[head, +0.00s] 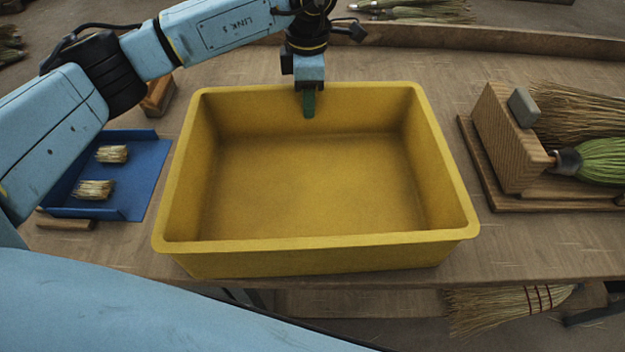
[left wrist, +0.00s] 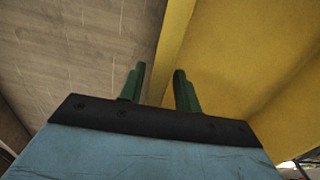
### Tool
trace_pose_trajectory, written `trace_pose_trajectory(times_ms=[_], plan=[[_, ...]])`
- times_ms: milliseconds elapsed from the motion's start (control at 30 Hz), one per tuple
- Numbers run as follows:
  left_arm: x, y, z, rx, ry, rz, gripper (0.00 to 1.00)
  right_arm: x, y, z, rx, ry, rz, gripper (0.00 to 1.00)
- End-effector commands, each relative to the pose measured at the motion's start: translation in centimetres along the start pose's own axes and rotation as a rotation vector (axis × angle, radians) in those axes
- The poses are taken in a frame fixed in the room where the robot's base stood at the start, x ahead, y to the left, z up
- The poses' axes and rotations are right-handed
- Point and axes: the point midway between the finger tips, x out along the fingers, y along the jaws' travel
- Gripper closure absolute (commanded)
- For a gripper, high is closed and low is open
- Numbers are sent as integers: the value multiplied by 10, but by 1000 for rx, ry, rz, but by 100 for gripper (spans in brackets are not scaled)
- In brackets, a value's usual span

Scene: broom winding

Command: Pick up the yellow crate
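The yellow crate (head: 315,247) stands upright and empty on the wooden table, in the middle of the head view. My left gripper (head: 308,104) is at the middle of its far wall, pointing down. One green finger shows inside the crate, in front of that wall; the other is hidden behind it. In the left wrist view the two green fingers of the gripper (left wrist: 160,78) are apart, one on each side of the crate's rim (left wrist: 172,45), with a gap beside the rim. My right gripper is not in view.
A blue tray (head: 150,188) with two bristle bundles (head: 95,189) lies left of the crate. A raised wooden ledge (head: 480,37) runs along the table's back.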

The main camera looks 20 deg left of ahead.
Motion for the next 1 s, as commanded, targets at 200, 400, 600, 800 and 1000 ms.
trace_pose_trajectory(times_ms=[200,400,600,800,1000], plan=[[-1,0,0,0,0,0,74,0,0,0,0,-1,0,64],[-1,0,0,0,-1,0,100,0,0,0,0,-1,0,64],[-1,0,0,0,-1,0,100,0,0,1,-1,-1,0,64],[-1,0,0,0,-1,0,100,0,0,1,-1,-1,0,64],[-1,0,0,0,-1,0,100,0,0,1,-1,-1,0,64]])
